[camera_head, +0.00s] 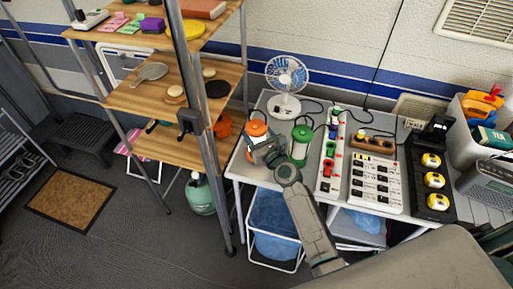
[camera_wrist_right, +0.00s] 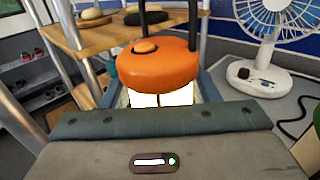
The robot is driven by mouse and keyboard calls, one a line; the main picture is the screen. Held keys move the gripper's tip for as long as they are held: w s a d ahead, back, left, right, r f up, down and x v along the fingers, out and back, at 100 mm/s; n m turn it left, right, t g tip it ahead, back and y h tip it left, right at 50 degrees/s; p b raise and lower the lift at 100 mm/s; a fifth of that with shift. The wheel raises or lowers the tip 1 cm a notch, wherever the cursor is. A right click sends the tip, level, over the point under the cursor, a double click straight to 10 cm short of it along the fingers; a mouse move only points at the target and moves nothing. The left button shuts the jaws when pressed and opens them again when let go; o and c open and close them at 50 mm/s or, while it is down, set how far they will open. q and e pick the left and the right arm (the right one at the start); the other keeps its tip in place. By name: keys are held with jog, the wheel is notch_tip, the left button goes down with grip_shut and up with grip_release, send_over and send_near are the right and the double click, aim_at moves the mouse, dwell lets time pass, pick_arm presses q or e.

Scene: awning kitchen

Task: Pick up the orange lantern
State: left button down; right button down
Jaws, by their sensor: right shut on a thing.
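The orange lantern (camera_head: 256,128) stands at the left end of the grey table, with its orange top showing above my gripper. My right gripper (camera_head: 265,152) is at the lantern and shut on its body, below the top. In the right wrist view the lantern's orange cap (camera_wrist_right: 158,65) and lit white body (camera_wrist_right: 162,99) sit between the fingers, just beyond the gripper's palm. The lantern looks upright. Its lower part is hidden by my gripper. I cannot tell whether its base touches the table. My left gripper is not in view.
A green lantern (camera_head: 301,141) stands close to the right of my gripper. A white fan (camera_head: 287,80) is behind it. Power strips (camera_head: 328,160) and a charger board (camera_head: 376,185) fill the table to the right. A wooden shelf rack (camera_head: 165,95) with metal posts stands close on the left.

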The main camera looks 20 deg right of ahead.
aim_at(257, 125)
jog(key=shift+r, duration=0.2)
jog(key=shift+r+p, duration=0.35)
jog(key=shift+r, duration=0.05)
notch_tip(257, 125, up, 3)
jog(key=shift+p, duration=1.1)
jog(key=s+r+b, duration=0.1)
jog(key=s, duration=1.5)
jog(key=shift+d, duration=0.2)
